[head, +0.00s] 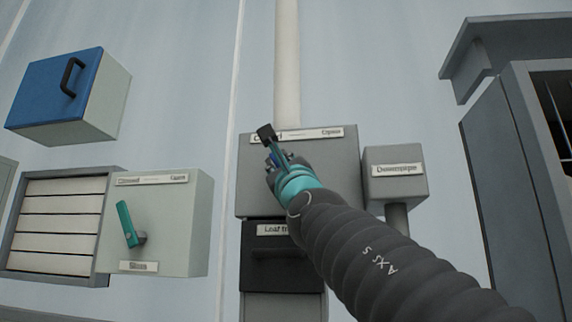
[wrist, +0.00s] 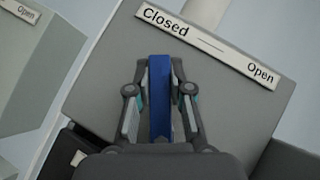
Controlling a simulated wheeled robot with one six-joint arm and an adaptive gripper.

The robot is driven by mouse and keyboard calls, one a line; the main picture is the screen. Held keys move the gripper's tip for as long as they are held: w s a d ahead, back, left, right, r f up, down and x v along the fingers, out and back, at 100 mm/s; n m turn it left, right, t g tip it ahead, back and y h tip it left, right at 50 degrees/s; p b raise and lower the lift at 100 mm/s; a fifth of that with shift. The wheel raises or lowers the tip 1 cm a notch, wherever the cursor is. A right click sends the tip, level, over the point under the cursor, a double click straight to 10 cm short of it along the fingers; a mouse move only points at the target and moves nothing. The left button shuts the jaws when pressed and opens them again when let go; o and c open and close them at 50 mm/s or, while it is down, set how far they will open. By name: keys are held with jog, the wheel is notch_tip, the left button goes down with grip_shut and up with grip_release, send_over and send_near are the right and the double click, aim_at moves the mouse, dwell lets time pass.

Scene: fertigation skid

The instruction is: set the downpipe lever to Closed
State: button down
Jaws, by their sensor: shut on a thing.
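The downpipe lever is a blue bar (wrist: 159,95) on the front of a grey box (head: 325,175). A plate (wrist: 208,43) along the box top reads Closed at its left end and Open at its right. In the wrist view the lever's tip is just below the word Closed, and it leans to the Closed side relative to the box. My gripper (wrist: 160,72) has a finger on each side of the lever and is shut on it. In the head view my gripper (head: 271,148) covers most of the lever and part of the word Closed.
A small box labelled Downpipe (head: 398,170) stands right of the grey box. A dark box labelled Leaf (head: 270,229), partly hidden by my arm, is below. Left is a pale box with a teal lever (head: 127,222). A blue-fronted box (head: 60,90) is upper left, a dark cabinet (head: 515,180) right.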

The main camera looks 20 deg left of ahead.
jog(key=c, duration=1)
grip_release()
jog(key=shift+a, duration=0.1)
jog(key=shift+c, duration=0.2)
jog(key=v, duration=1.2)
